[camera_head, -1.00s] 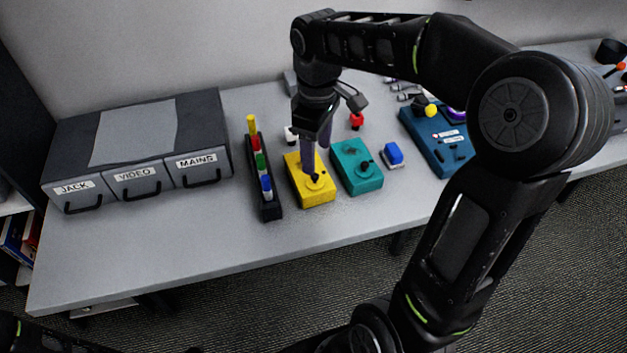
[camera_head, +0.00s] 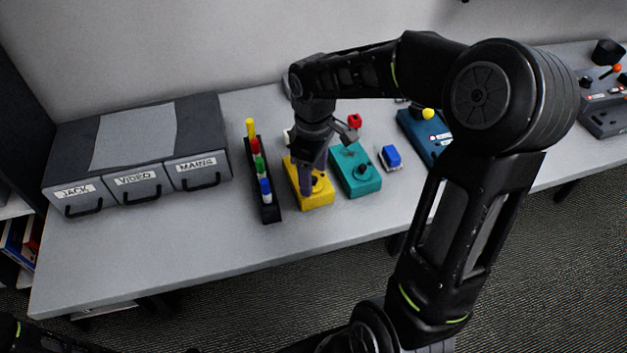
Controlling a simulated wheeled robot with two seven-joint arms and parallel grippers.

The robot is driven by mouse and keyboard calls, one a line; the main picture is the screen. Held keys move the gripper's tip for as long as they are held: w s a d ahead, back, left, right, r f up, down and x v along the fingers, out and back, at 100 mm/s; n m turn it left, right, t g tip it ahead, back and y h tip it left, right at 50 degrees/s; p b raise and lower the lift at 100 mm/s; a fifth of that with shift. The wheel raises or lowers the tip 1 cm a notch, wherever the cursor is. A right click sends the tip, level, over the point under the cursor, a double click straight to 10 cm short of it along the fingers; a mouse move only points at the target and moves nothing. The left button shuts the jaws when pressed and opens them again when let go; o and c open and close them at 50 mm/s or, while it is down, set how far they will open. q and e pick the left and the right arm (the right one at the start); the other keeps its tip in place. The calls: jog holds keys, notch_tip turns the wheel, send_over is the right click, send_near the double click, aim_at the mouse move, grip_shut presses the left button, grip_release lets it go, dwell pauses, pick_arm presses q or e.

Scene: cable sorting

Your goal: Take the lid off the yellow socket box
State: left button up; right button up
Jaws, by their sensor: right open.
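The yellow socket box (camera_head: 320,198) sits on the grey table, with a dark round knob (camera_head: 316,184) on its top. The lid appears to be on the box; its edge is too small to make out. My right gripper (camera_head: 305,188) points down over the yellow box and is open, with the fingers beside the knob on its left. The gripper and wrist hide the back and middle of the box. Whether the fingertips touch the box top I cannot tell. My left gripper is not in view.
A black rack of coloured pegs (camera_head: 267,205) stands close on the left of the yellow box. A teal box (camera_head: 358,185) stands close on its right, then a blue block (camera_head: 390,157). A grey drawer unit (camera_head: 150,150) is at the left. The table front (camera_head: 200,245) is clear.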

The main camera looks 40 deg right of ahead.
jog(key=shift+f, duration=0.65)
jog(key=shift+c, duration=0.2)
grip_shut()
dwell(0.4)
